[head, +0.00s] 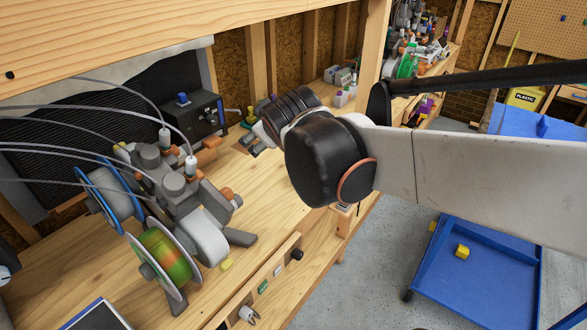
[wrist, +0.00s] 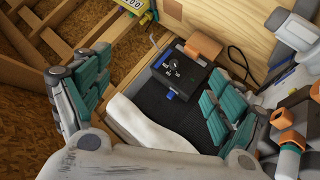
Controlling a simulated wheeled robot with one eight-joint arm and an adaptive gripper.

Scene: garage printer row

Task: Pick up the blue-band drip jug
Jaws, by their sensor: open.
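I cannot make out a blue-band drip jug in either view; my arm hides part of the bench in the head view. My gripper (head: 252,146) is over the wooden bench (head: 262,207), partly hidden behind my dark wrist. In the wrist view my gripper (wrist: 158,96) is open, its teal-padded fingers wide apart. No object is held between them. Beyond the fingers are a black box with a blue knob (wrist: 176,72) and a dark mesh panel with a pale edge.
A grey spool machine (head: 172,170) with cables and an orange-green spool (head: 165,255) fills the bench's left. The black box (head: 192,115) stands behind it. Small bottles (head: 342,99) stand farther back. A wooden post rises beside my arm. A blue cart (head: 470,275) is at right.

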